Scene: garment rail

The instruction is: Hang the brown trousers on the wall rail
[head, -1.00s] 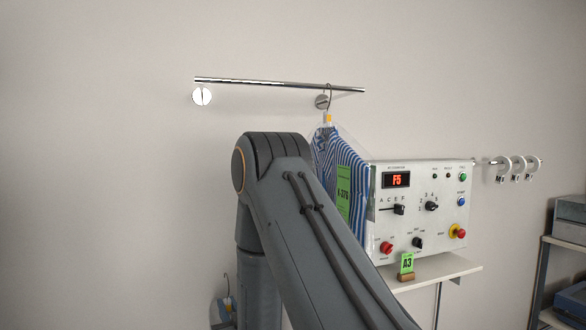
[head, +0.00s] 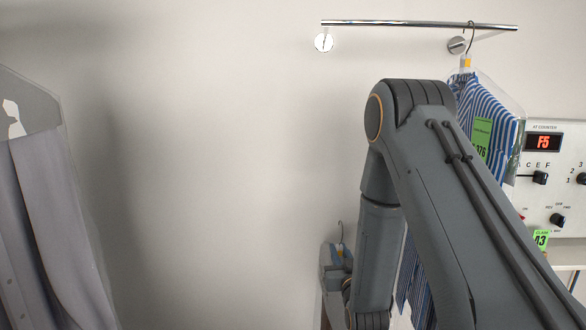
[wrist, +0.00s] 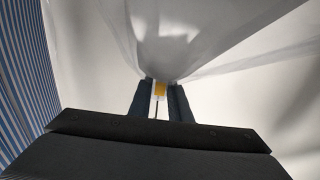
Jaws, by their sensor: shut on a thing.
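The wall rail (head: 420,24) is a chrome bar on round wall mounts at the upper right of the head view. My gripper (wrist: 161,90) is shut on the neck of a hanger, by a yellow tag (wrist: 160,88), under a clear plastic cover (wrist: 185,35). In the head view the held hanger's hook (head: 341,233) shows upright, well below the rail's left part and not touching it. A thin brown strip, perhaps the brown trousers, shows at the bottom edge there. My arm and the frame edge hide the rest of the held garment.
A bagged blue-striped shirt (head: 487,105) with a green tag hangs near the rail's right end. A control panel (head: 560,165) stands to its right. A grey bagged garment (head: 45,220) hangs at the far left. The rail's left and middle parts are free.

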